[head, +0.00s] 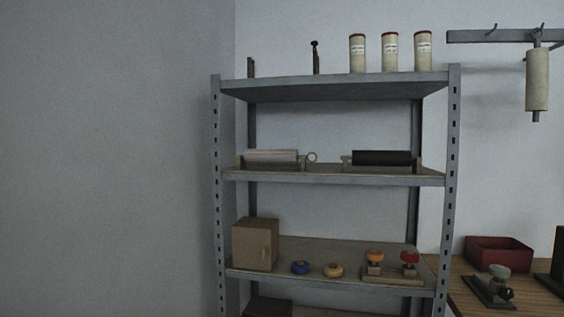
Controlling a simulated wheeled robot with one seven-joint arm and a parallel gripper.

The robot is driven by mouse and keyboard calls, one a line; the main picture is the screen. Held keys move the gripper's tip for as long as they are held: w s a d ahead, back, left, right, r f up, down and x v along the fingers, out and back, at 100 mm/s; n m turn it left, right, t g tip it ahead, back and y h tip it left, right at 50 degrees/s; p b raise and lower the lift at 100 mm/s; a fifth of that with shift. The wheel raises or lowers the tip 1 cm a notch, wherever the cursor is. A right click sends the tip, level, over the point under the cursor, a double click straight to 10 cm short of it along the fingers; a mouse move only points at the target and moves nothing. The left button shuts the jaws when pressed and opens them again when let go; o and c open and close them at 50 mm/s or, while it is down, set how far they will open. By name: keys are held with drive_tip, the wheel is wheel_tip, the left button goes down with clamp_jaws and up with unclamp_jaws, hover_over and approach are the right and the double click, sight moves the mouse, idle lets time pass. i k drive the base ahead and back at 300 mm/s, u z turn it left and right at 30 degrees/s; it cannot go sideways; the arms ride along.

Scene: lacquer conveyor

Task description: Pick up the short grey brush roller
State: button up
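A short grey roller (271,157) lies on its side on the shelf second from the top, at the left. It seems to rest on small end supports, and a ring-shaped part (311,157) shows at its right end. I cannot tell the surface texture from here. My gripper is not in view.
A black roller (382,158) lies on the same shelf of the grey metal rack (334,179). Several cream canisters (390,53) stand on top. A cardboard box (255,244) and coloured knobs sit lower. A cream roller (537,80) hangs right, above a red tray (499,253).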

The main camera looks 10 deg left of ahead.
sight(262, 156)
drive_tip(key=i, duration=0.85)
